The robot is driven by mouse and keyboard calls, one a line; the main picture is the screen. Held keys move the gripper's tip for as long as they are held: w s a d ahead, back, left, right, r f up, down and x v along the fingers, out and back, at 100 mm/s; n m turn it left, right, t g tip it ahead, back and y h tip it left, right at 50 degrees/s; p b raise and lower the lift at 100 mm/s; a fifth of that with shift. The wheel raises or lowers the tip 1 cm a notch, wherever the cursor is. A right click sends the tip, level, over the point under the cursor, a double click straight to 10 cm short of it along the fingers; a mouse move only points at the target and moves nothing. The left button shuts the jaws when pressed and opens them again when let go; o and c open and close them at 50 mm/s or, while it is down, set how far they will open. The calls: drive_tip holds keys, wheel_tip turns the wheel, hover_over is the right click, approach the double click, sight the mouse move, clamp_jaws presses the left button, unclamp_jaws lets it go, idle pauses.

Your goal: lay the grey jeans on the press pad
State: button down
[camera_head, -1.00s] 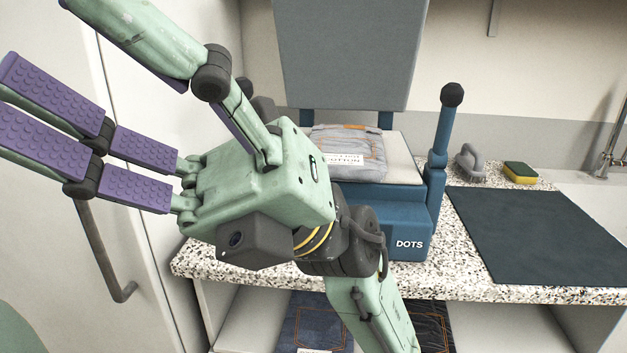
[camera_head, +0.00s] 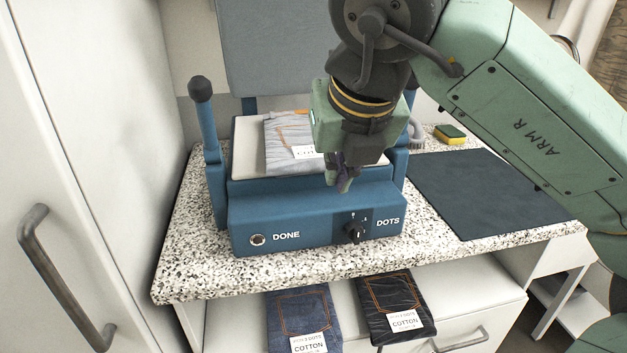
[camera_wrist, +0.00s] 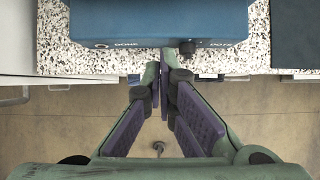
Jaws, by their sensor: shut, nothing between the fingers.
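The grey jeans (camera_head: 283,135), folded with a white "COTTON" label, lie on the pale press pad (camera_head: 247,150) of the blue press (camera_head: 300,213). Their right part is hidden behind my arm. The press lid (camera_head: 270,50) stands raised behind the pad. My gripper (camera_head: 342,186) is shut and empty, pointing down in front of the press, near its dial (camera_head: 354,231). In the wrist view my fingers (camera_wrist: 165,65) come together just before the press front (camera_wrist: 160,22), with the dial (camera_wrist: 187,46) close to their tips; I cannot tell if they touch.
Blue jeans (camera_head: 303,318) and black jeans (camera_head: 397,305) lie on the shelf below the speckled counter (camera_head: 185,265). A dark mat (camera_head: 480,190) and a yellow-green sponge (camera_head: 450,134) are at the right. A white cabinet door with a handle (camera_head: 62,275) stands at the left.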

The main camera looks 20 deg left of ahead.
drive_tip(key=w+a+f+p, duration=0.1)
drive_tip(key=w+f, duration=0.1)
drive_tip(key=w+a+f+p, duration=0.1)
drive_tip(key=w+a+f, duration=0.1)
drive_tip(key=f, duration=0.1)
drive_tip(key=w+a+f+p, duration=0.1)
drive_tip(key=w+a+f, duration=0.1)
drive_tip(key=w, duration=0.1)
drive_tip(key=shift+f+p, duration=0.3)
drive_tip(key=shift+f, duration=0.05)
drive_tip(key=shift+w+a+f+b, duration=0.2)
drive_tip(key=shift+w+a+b, duration=0.1)
drive_tip(key=shift+w+b, duration=0.4)
drive_tip(key=shift+w+a+r, duration=0.15)
drive_tip(key=shift+w+a, duration=0.15)
